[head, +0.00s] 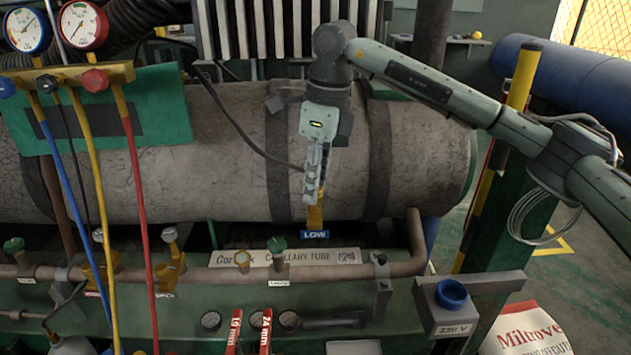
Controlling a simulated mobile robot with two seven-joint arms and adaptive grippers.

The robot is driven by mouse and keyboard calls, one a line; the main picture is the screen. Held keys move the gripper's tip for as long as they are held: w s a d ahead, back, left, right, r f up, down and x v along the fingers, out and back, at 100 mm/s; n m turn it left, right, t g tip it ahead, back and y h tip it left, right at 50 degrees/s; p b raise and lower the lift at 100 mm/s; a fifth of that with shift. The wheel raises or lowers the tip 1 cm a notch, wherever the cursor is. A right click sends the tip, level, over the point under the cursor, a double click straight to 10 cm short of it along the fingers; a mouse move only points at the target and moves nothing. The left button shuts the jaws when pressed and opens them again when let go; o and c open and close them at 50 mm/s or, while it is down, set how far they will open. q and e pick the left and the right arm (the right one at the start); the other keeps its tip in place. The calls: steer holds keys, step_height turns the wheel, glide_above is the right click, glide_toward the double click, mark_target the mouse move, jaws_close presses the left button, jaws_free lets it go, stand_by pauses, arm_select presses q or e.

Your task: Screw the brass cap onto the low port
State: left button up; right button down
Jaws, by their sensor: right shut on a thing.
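My right gripper (314,196) points down in the middle of the head view, its fingers shut just above the low port. The brass cap is hidden between the fingers or merges with the brass below them; I cannot tell its edges. The brass-yellow low port (315,217) stands directly under the fingertips, behind the blue LOW label (314,234). The fingertips seem to meet the top of the brass; how the cap sits on the port cannot be told. My left gripper is out of view.
A large grey insulated tank (230,150) lies behind the gripper. A copper pipe (330,270) with valves runs in front. Gauges (82,25) with yellow, blue and red hoses hang at left. A grey 220 V box (455,305) with a blue ring stands at right.

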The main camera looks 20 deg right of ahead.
steer(key=shift+f+b, duration=0.65)
steer(key=shift+f, duration=0.35)
stand_by(0.3)
steer(key=m, duration=0.3)
steer(key=shift+m, duration=0.4)
steer(key=m, duration=0.2)
steer(key=shift+s+a+m+t+h, duration=0.1)
steer(key=shift+m+t+h, duration=0.2)
steer(key=shift+m, duration=0.5)
steer(key=m, duration=0.3)
steer(key=shift+f+m+h, duration=0.1)
steer(key=shift+m+h, duration=0.2)
